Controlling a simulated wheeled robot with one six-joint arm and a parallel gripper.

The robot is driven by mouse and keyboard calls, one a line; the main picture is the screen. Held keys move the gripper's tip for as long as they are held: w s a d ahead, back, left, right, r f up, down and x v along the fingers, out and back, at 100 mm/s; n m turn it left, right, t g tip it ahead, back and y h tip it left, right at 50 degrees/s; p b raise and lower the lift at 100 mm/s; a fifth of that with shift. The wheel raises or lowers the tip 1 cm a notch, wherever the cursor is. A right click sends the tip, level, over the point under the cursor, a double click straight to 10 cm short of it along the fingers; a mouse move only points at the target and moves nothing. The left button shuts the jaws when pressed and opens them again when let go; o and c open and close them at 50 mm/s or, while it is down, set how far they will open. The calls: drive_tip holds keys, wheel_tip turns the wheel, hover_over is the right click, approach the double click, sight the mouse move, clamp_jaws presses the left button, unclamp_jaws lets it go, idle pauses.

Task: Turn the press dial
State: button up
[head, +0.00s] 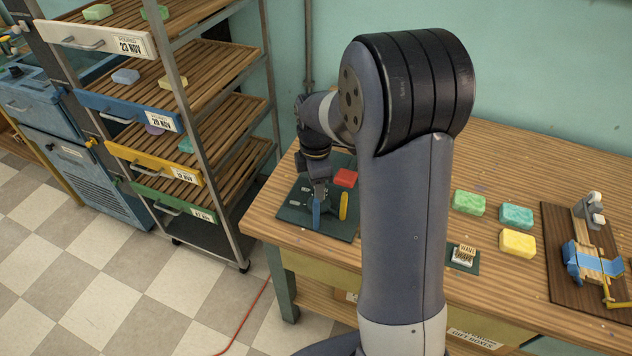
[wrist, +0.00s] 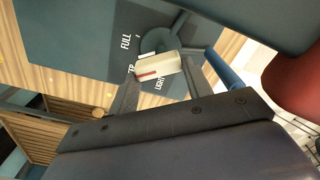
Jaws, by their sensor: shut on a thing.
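The press dial (wrist: 157,66) is a cream block with a red line, on a dark plate (wrist: 85,62) lettered "FULL" and "LIGHT", with another word partly hidden. My gripper (wrist: 160,75) has one finger on each side of the dial and is shut on it. In the head view my gripper (head: 319,186) is low over the dark green board (head: 332,230) at the left end of the bench. The dial cannot be made out there. The red line points roughly along the dial's length, near the partly hidden word.
A blue handle (head: 316,212), a yellow handle (head: 343,205) and a red block (head: 346,177) are close to my gripper. Green (head: 468,202), teal (head: 516,215) and yellow (head: 518,242) soaps lie to the right. A drying rack (head: 215,130) stands left of the bench.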

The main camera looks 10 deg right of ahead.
drive_tip(key=o, duration=1.4)
wheel_tip(320, 180, up, 11)
drive_tip(key=shift+f, duration=0.1)
drive_tip(key=shift+c, duration=0.7)
